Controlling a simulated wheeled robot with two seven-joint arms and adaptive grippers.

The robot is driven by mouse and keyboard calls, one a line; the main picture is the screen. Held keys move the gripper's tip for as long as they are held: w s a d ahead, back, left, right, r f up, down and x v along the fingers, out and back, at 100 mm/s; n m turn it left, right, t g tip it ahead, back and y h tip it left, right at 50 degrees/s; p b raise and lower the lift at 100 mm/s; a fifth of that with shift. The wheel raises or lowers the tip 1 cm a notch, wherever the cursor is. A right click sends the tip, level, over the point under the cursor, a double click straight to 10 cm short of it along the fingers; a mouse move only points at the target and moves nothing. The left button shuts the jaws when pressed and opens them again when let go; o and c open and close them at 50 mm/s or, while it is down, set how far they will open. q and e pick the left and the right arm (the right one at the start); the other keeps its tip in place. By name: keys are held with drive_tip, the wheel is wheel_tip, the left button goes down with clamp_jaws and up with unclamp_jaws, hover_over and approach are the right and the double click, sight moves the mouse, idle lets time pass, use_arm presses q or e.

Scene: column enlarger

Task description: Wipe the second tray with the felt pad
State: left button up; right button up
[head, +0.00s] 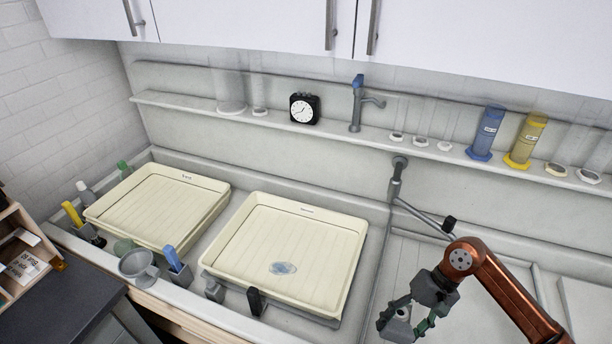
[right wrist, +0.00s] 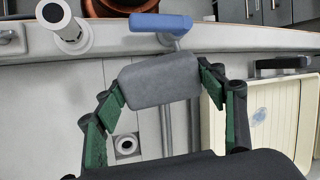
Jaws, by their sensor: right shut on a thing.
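The second tray (head: 345,260) is the cream ribbed tray right of the other one, with a bluish patch (head: 283,268) on its floor. The right wrist view shows the tray (right wrist: 303,100) and patch (right wrist: 259,117) at the right. My right gripper (head: 405,318) is right of this tray, over the sink, apart from it. Its green-lined fingers (right wrist: 160,105) are shut on a grey rounded block, the felt pad (right wrist: 160,78). A blue handle on a grey stem (right wrist: 160,22) shows beyond it; I cannot tell if they are joined. My left gripper is out of view.
Another cream tray (head: 143,206) stands at the left. A swing spout (head: 420,216) reaches over the sink behind my right gripper. A black clip (head: 255,301) stands at the second tray's front edge. A grey jug (head: 138,266) and a blue-handled tool (head: 172,259) sit at the front left.

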wheel_tip(320, 180, up, 4)
drive_tip(key=shift+f, duration=0.2)
wheel_tip(320, 180, down, 6)
drive_tip(key=shift+f, duration=0.15)
